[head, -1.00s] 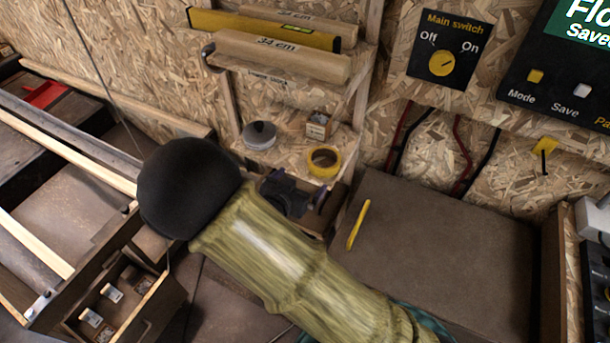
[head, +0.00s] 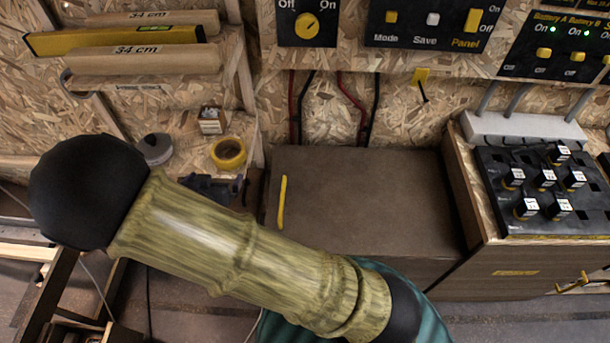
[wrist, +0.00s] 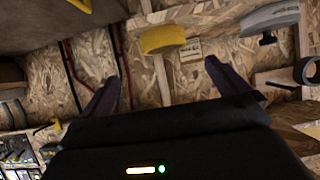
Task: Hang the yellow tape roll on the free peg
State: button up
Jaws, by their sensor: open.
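The yellow tape roll (head: 228,153) lies flat on the small wooden shelf in the head view. It also shows at the top of the wrist view (wrist: 162,39). My gripper (head: 215,187) is partly hidden behind my forearm in the head view, just in front of the shelf. In the wrist view my gripper (wrist: 163,62) is open and empty, its two dark fingers spread with the roll beyond and between them, apart from it. A small yellow mount with a dark peg (head: 421,82) sticks out of the chipboard wall, with nothing on it; I cannot tell whether other pegs are free.
A grey round object (head: 155,148) and a small box (head: 211,120) share the shelf. A brown cabinet top (head: 360,200) with a yellow handle-like strip (head: 282,202) stands to the right. A switch panel (head: 540,190) is farther right.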

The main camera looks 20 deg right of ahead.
jog(key=s+d+r+n+g+y, duration=0.1)
jog(key=s+d+r+g, duration=0.2)
jog(key=d, duration=0.4)
jog(key=s+d+r+n+g+y, duration=0.1)
jog(key=s+d+r+g, duration=0.1)
jog(key=s+d, duration=0.3)
jog(key=s+d+r+n+g+y, duration=0.1)
jog(key=s+d+r+g+y, duration=0.1)
jog(key=d, duration=0.8)
jog(key=s+r+g, duration=0.1)
jog(key=s+g, duration=0.1)
jog(key=s, duration=0.1)
jog(key=shift+r+n, duration=0.35)
jog(key=shift+n, duration=0.05)
jog(key=shift+r, duration=0.1)
jog(key=w+p+v, duration=0.3)
jog(key=p+v, duration=1.2)
jog(key=p, duration=0.1)
jog(key=shift+w+r, duration=0.25)
jog(key=shift+r, duration=0.35)
